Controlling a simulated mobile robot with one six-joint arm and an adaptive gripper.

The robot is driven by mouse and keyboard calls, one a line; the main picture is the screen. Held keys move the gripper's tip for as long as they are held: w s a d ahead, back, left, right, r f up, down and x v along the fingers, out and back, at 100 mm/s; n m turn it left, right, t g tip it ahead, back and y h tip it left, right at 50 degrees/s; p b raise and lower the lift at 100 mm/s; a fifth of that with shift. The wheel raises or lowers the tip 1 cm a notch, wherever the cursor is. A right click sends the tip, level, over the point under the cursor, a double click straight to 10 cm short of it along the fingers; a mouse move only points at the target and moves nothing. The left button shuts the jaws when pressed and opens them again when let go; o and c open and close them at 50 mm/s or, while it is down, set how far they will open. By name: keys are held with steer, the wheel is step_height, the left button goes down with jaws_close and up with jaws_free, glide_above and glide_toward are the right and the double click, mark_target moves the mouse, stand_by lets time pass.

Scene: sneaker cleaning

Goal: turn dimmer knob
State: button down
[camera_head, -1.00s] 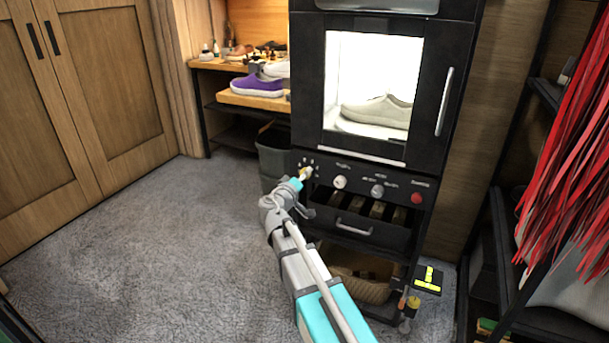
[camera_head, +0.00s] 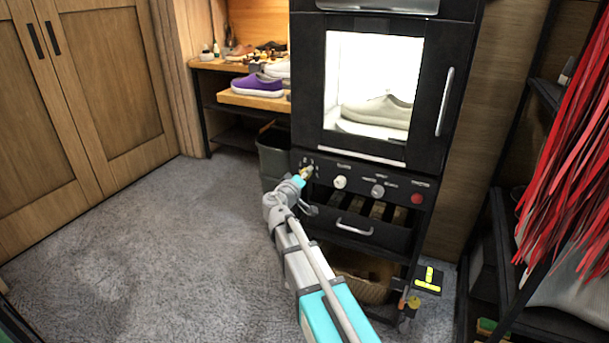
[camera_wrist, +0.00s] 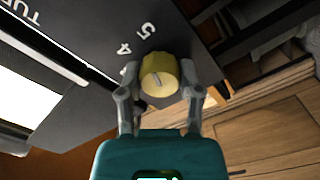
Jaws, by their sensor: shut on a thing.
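The dimmer knob (camera_wrist: 160,75) is a small yellowish round knob with a dark line on its face, on a black panel with printed numerals. In the head view the knob (camera_head: 308,170) sits at the left end of the panel under the lit cabinet. My gripper (camera_wrist: 162,92) has a grey finger on each side of the knob and is shut on it. In the head view my gripper (camera_head: 303,177) reaches the knob from below, and its fingers partly cover it.
The black cabinet (camera_head: 307,90) holds a pale sneaker (camera_head: 378,112) behind its glass door. A white knob (camera_head: 340,182), a grey knob (camera_head: 377,190) and a red button (camera_head: 416,198) are right of the gripper. A dark bin (camera_head: 274,155) stands left. Carpet (camera_head: 150,250) is open at left.

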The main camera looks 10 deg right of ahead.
steer(key=shift+n, duration=0.4)
steer(key=n, duration=0.4)
steer(key=shift+d, duration=0.1)
steer(key=shift+n, duration=2)
steer(key=shift+c, duration=1.3)
jaws_free()
steer(key=v, duration=1.2)
